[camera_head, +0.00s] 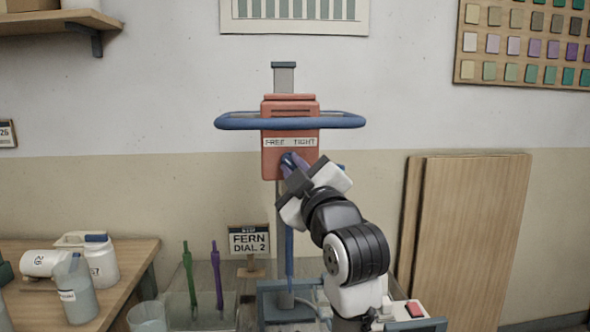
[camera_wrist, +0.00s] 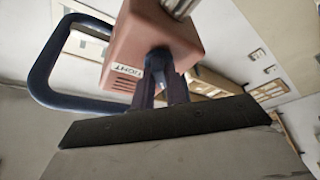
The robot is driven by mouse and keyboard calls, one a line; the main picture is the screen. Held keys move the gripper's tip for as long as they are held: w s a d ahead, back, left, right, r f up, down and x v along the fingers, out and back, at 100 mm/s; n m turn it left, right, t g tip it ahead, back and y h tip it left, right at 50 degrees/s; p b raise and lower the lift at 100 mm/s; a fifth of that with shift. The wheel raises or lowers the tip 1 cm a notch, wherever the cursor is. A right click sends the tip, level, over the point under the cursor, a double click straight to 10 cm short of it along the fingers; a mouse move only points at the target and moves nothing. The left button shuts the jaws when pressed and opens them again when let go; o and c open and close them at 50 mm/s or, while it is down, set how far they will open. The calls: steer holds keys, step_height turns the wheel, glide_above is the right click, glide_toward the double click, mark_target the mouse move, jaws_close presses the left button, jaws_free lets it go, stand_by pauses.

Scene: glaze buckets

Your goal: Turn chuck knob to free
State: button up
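The chuck knob (camera_head: 287,158) is a small dark blue knob low on the front of the orange-red mixer head (camera_head: 290,108). A label strip (camera_head: 290,142) above it reads FREE on the left and TIGHT on the right. My gripper (camera_head: 295,167) reaches up from the lower right, with its fingertips at the knob. In the wrist view the knob (camera_wrist: 158,58) sits between the tips of the two dark fingers (camera_wrist: 159,82), which appear closed on its sides. The fingers partly cover the knob, so its pointing direction is unclear.
A blue ring handle (camera_head: 235,122) runs around the mixer head. Below stand a FERN DIAL 2 sign (camera_head: 249,240) and green (camera_head: 190,275) and purple (camera_head: 216,275) paddles. A bench with jugs (camera_head: 90,262) is at left; wooden boards (camera_head: 465,235) lean at right.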

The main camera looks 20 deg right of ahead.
steer(key=o, duration=0.4)
steer(key=b+v, duration=0.3)
steer(key=v, duration=1.1)
steer(key=shift+w, duration=0.1)
